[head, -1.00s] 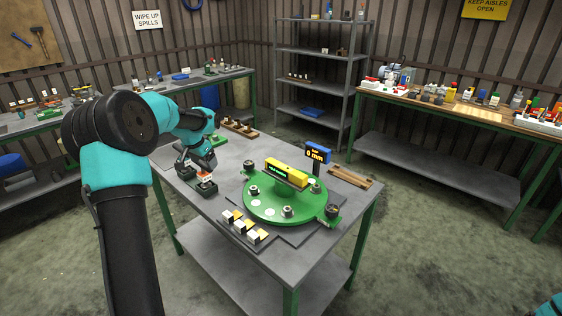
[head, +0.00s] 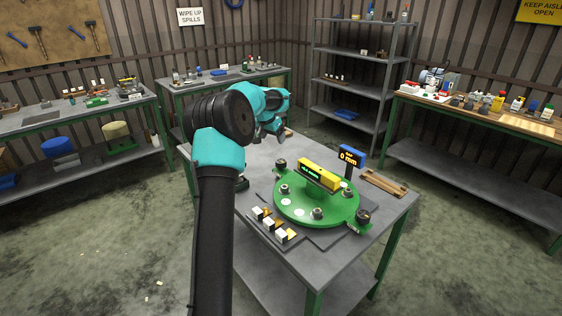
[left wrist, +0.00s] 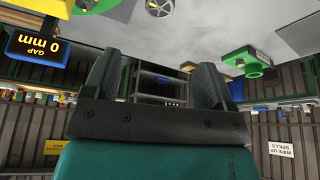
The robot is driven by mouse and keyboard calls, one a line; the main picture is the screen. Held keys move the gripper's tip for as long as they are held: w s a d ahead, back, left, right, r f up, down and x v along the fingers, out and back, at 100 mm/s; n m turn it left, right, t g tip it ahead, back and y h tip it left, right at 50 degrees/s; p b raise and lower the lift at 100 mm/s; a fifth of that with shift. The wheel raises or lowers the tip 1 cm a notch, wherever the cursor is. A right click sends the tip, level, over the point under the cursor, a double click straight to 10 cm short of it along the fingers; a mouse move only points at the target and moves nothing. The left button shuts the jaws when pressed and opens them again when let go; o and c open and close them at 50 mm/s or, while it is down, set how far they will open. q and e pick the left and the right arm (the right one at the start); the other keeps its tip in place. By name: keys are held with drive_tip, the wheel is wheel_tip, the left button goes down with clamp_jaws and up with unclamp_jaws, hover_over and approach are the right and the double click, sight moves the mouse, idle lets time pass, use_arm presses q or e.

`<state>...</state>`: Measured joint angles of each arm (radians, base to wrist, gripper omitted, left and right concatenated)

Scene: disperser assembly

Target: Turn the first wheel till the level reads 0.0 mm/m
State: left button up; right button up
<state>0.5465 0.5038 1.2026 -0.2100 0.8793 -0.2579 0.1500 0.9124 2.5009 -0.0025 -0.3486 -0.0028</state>
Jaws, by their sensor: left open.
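The yellow level (head: 319,175) lies across the top of the round green plate (head: 290,211); its green digits are too small to read. Dark wheels sit on the plate's rim, one at the back left (head: 281,164) and one at the front right (head: 363,214). I cannot tell which is the first. In the left wrist view a silver round part (left wrist: 160,7) shows at the top edge. My left gripper (left wrist: 157,88) is open with nothing between its fingers; in the head view my own arm mostly hides it, behind the plate's left side.
A blue gap display (head: 351,157) reading 0 mm stands behind the level. White-and-yellow blocks (head: 269,224) lie at the table's front left. A wooden rack (head: 384,183) lies at the back right. A green block (left wrist: 247,61) shows in the left wrist view.

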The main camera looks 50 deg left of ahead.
sight(281, 161)
use_arm(q)
drive_tip(key=x, duration=1.5)
drive_tip(key=shift+w+f, duration=0.1)
drive_tip(key=shift+f, duration=0.25)
drive_tip(key=c, duration=0.9)
